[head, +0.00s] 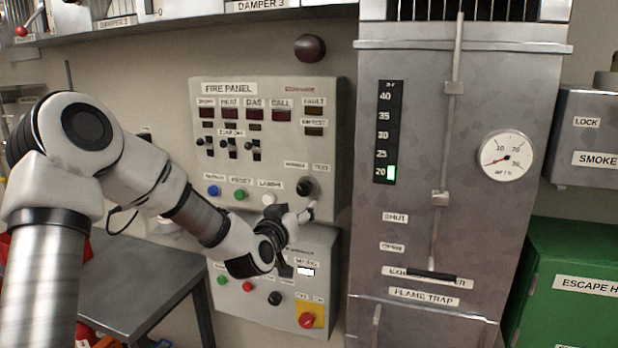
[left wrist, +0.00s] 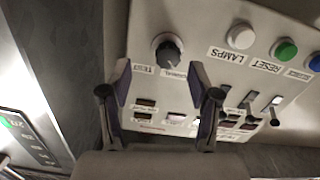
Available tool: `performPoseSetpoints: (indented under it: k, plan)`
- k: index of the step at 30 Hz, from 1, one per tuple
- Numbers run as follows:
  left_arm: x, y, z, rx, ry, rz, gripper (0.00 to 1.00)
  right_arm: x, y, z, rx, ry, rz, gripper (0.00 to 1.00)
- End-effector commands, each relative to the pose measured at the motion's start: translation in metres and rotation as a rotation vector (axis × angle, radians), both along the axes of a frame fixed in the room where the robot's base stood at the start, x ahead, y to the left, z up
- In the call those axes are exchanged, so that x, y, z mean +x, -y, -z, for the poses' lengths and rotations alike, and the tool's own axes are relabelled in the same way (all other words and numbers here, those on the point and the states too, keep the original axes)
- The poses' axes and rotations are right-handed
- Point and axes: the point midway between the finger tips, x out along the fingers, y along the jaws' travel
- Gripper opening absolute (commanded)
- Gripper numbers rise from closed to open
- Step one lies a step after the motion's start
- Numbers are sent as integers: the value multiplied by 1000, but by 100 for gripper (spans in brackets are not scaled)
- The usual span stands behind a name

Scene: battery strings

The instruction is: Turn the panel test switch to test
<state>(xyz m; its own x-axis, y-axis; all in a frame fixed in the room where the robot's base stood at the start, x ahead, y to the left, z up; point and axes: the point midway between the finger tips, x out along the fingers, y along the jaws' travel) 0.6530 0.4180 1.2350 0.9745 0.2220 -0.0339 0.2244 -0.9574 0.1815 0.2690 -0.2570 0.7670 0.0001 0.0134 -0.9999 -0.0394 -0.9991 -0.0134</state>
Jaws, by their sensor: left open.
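The panel test switch (head: 305,186) is a round black knob at the lower right of the grey fire panel (head: 262,88), below its NORMAL and TEST labels. My left gripper (head: 296,240) is open and empty, just below the knob in the head view. In the left wrist view its fingers (left wrist: 160,92) are spread, with the knob beyond and between them, apart from both. My right gripper is not in view.
Blue, green and white buttons (head: 240,195) sit left of the knob. A lower box with a red button (head: 306,320) is below. The flame trap cabinet (head: 400,270) stands close on the right. A metal table (head: 140,280) is at lower left.

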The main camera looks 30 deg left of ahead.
Motion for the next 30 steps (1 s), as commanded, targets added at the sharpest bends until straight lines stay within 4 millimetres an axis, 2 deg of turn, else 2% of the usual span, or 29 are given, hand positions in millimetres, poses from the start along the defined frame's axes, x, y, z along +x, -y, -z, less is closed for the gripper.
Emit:
performPoseSetpoints:
  k: [1, 3, 12, 15, 23, 24, 29, 30]
  plan:
    - [1, -5, -15, -1, 26, -10, 62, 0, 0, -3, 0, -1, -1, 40]
    - [6, -9, -21, 1, 41, -16, 62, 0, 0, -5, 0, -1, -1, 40]
    - [59, -21, -22, 5, 37, -13, 62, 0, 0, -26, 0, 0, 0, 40]
    - [71, -24, -20, 3, 38, -13, 62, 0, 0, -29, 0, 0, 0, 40]
    - [76, -25, -18, 0, 36, -12, 62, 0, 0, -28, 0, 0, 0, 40]
    - [76, -25, -18, 0, 36, -12, 58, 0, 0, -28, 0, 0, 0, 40]
    - [76, -25, -18, 0, 36, -12, 2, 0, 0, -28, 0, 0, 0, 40]
    - [76, -25, -18, 0, 36, -12, 2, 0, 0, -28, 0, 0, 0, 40]
